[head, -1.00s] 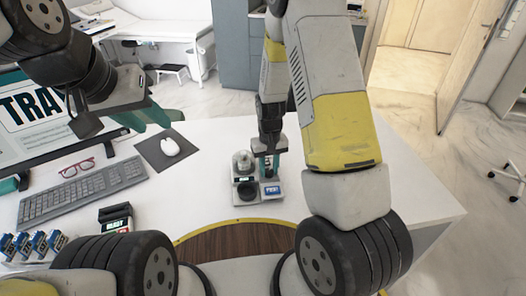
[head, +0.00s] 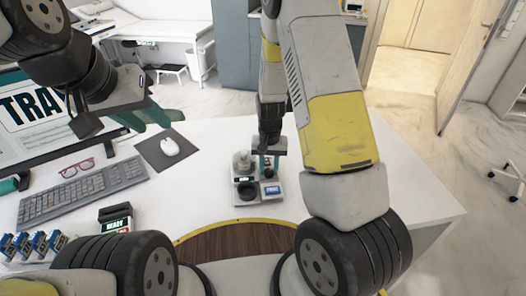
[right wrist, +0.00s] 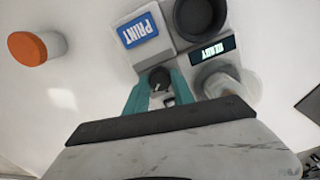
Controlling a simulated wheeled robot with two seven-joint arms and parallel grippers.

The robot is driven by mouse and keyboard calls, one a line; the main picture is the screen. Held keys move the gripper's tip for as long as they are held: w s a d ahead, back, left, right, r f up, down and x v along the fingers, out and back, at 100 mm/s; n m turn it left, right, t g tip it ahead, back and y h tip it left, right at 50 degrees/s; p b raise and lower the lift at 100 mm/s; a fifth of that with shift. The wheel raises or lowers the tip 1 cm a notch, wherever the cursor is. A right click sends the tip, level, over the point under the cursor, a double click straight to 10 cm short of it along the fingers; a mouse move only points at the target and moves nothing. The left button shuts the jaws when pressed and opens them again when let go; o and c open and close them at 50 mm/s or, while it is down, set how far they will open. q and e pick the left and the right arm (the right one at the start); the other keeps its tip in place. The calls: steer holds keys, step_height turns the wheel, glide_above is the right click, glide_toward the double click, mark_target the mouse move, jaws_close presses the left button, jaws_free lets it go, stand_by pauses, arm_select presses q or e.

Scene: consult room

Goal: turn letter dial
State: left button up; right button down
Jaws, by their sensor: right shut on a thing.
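A small grey label device (head: 246,202) stands on the white desk in the head view. In the right wrist view it shows a blue PRINT button (right wrist: 138,30), a small lit display (right wrist: 213,49) and a dark round dial (right wrist: 159,79). My right gripper (right wrist: 161,88) points down at the device, with its teal fingers on either side of the dial, shut on it. The fingers hide part of the dial, and I cannot read a letter on it. My left gripper (head: 150,117) hangs over the left of the desk, away from the device; its finger gap is unclear.
A black round cup (right wrist: 199,17) and a clear jar (right wrist: 222,82) sit on the device close to the fingers. An orange-capped bottle (right wrist: 36,48) stands apart. Keyboard (head: 85,190), mouse (head: 169,146) and monitor (head: 40,125) are to the left. The desk right of the device is clear.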

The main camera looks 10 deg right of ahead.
steer(key=c, duration=1.3)
jaws_free()
steer(key=shift+c, duration=0.2)
steer(key=shift+r, duration=3.95)
steer(key=shift+r, duration=0.3)
step_height(320, 180, up, 8)
steer(key=t+y, duration=0.1)
glide_above(269, 171)
steer(key=s, duration=0.2)
steer(key=s+r+n+t+y, duration=0.1)
steer(key=s+r+t, duration=0.1)
steer(key=s+r, duration=0.5)
steer(key=s+d+r+n+t, duration=0.1)
steer(key=s+d+r+t, duration=0.1)
steer(key=s+r, duration=0.7)
steer(key=shift+s+d+r+n+t, duration=0.35)
steer(key=shift+r+t, duration=0.25)
steer(key=shift+r, duration=0.3)
